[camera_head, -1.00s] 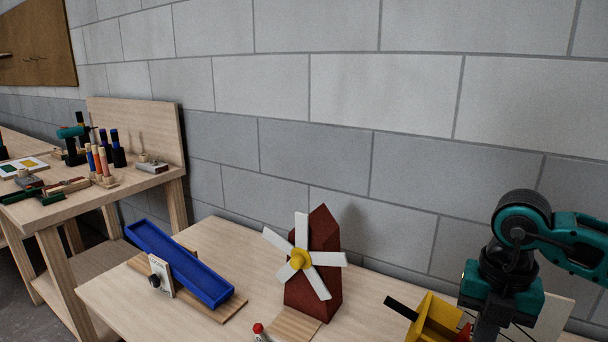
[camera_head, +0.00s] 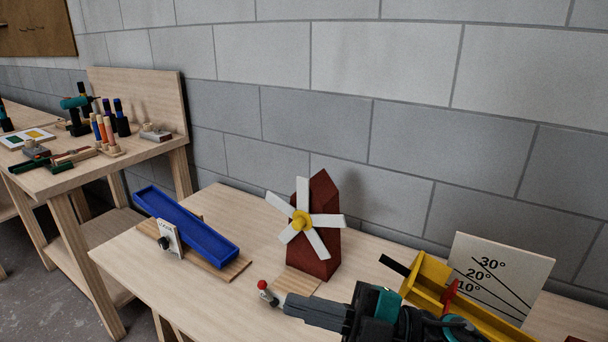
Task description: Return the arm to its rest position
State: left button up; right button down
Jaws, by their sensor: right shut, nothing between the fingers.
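My right gripper (camera_head: 318,310) reaches in from the lower right of the head view, over the front of the near bench. Its fingers are together, point left and hold nothing. A small red-topped piece (camera_head: 263,287) stands just left of the fingertips; whether they touch it cannot be told. My left gripper is not in view.
A red windmill (camera_head: 318,230) with white sails stands behind the gripper. A blue trough (camera_head: 187,227) lies on a wooden base at left. A yellow frame (camera_head: 425,277) and an angle board (camera_head: 498,274) stand at right. The near bench (camera_head: 130,264) is clear at its left end.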

jog(key=w+d+f+m+t+h, duration=0.4)
jog(key=d+f+m+t+h, duration=0.75)
jog(key=m, duration=0.75)
jog(key=s+d+f+m+g+h, duration=0.1)
jog(key=s+d+f+h, duration=0.1)
jog(key=f, duration=0.3)
jog(key=s+d+f+m+g+h, duration=0.1)
jog(key=s+d+f+m+h, duration=0.1)
jog(key=s+f, duration=0.3)
jog(key=s+d+f+m+g+h+p, duration=0.1)
jog(key=s+f+m+g+h, duration=0.1)
jog(key=f, duration=0.4)
jog(key=shift+s+d+f+h, duration=0.1)
jog(key=shift+s+d+h, duration=0.15)
jog(key=shift+s, duration=0.3)
jog(key=shift+s+d+f+h, duration=0.1)
jog(key=shift+s+d+h, duration=0.1)
jog(key=shift+s, duration=0.3)
jog(key=c, duration=1.8)
grip_release()
jog(key=shift+a+r, duration=0.1)
